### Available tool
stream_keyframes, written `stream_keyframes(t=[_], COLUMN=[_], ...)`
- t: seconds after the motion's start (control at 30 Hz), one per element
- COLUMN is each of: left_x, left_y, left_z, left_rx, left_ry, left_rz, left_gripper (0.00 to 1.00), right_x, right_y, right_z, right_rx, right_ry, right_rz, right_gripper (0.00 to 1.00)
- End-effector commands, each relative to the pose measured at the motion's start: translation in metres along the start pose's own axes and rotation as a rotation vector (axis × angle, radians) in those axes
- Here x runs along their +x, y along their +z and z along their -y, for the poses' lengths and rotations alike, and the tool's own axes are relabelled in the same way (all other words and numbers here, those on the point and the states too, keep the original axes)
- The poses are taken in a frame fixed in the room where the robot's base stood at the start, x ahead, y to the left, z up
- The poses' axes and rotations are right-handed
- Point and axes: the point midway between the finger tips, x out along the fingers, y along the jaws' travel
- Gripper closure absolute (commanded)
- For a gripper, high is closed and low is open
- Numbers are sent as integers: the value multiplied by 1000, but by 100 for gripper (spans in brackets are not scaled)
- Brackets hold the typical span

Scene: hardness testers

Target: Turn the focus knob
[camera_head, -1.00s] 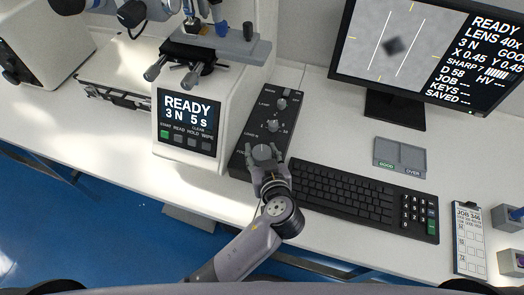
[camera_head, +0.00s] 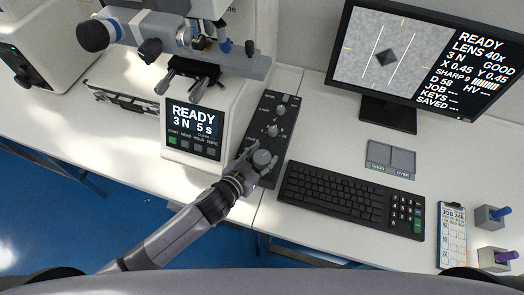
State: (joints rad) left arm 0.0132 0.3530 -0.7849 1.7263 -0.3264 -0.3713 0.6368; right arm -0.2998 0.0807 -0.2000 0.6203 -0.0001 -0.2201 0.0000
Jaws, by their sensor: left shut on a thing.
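The focus knob (camera_head: 263,158) is a round grey knob at the near end of the dark control box (camera_head: 259,127), in the middle of the head view. My left gripper (camera_head: 257,161) is shut on this knob, its fingers around the knob's sides. The fingers hide part of the knob and the print beside it. Smaller knobs sit farther up the box. The monitor (camera_head: 409,57) shows a dark diamond mark between two white lines and reads SHARP 9 and GOOD. My right gripper is not in view.
The hardness tester (camera_head: 199,130) stands left of the box, its panel reading READY. A keyboard (camera_head: 333,195) lies close on the right. A small two-part tray (camera_head: 391,159), a job sheet (camera_head: 452,235) and two small holders (camera_head: 490,218) are farther right.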

Motion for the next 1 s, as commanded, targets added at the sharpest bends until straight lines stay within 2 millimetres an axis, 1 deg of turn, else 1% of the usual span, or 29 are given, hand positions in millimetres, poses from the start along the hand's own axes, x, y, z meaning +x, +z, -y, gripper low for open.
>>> stream_keyframes(t=[0.03, 0.23, 0.8, 0.83, 1.0], left_x=[-1, 0, 1, 1, 1], left_y=[-4, -2, -1, -1, -1], left_z=[2, 2, 0, 0, 0], left_rx=[13, 37, 46, 46, 46], left_ry=[20, 82, 110, 110, 110], left_rz=[-1, -1, -2, -2, -2], left_gripper=[85, 85, 85, 55, 44], right_x=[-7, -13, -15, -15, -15], right_y=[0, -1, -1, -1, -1], right_z=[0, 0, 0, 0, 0], right_rx=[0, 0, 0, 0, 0], right_ry=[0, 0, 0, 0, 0], right_rz=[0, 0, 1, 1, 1], right_gripper=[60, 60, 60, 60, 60])
